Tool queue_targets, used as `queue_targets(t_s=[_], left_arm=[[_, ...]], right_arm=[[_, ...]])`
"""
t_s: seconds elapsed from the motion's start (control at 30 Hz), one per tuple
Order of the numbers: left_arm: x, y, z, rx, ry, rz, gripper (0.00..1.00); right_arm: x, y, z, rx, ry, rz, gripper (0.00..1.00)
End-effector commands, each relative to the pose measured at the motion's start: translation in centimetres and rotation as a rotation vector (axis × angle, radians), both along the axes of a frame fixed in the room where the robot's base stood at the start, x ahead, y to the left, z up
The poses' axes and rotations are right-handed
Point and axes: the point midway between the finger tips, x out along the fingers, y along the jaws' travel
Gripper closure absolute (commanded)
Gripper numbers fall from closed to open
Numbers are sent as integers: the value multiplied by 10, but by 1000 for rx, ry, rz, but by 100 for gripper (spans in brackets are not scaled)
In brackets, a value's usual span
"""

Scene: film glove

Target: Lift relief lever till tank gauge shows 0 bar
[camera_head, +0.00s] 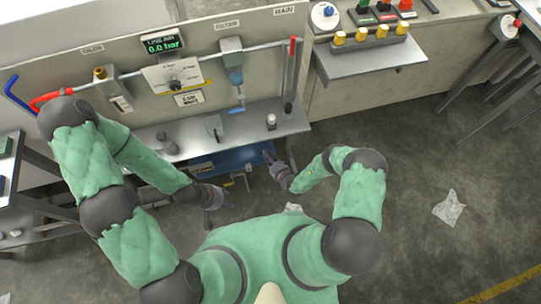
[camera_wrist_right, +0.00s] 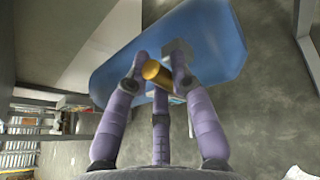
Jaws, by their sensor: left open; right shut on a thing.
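The blue tank (camera_head: 238,158) lies under the bench, and it fills the upper part of the right wrist view (camera_wrist_right: 215,45). A brass cylindrical part (camera_wrist_right: 157,72) sits at the tank, between the fingers of my right gripper (camera_wrist_right: 155,66). The right gripper (camera_head: 270,161), at the tank's right end, is shut on this part; whether it is the relief lever I cannot tell. My left gripper (camera_head: 222,196) is open and empty, below and left of the tank. I cannot make out a tank gauge. A line air display (camera_head: 163,44) on the panel reads 0.0 bar.
The grey bench (camera_head: 255,118) overhangs the tank. Brass fittings (camera_head: 240,178) stand in front of the tank between my grippers. A shelf with yellow-topped parts (camera_head: 370,58) is at upper right. The floor at right is mostly clear, with a crumpled sheet (camera_head: 448,208).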

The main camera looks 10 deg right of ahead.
Motion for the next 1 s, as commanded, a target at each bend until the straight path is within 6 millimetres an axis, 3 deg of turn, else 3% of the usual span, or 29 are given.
queue_targets(t_s=[0.4, 0.93, 0.97, 1.0], left_arm=[[0, 0, 13, 0, 0, 0, 52], [0, 0, 14, 0, 0, 0, 52], [0, 0, 14, 0, 0, 0, 52], [0, 0, 14, 0, 0, 0, 52]], right_arm=[[0, 7, 1, -182, -9, 0, 100], [1, 7, 0, -204, -10, 0, 100], [1, 7, 0, -204, -10, 0, 71], [1, 7, 0, -204, -10, 0, 60]])
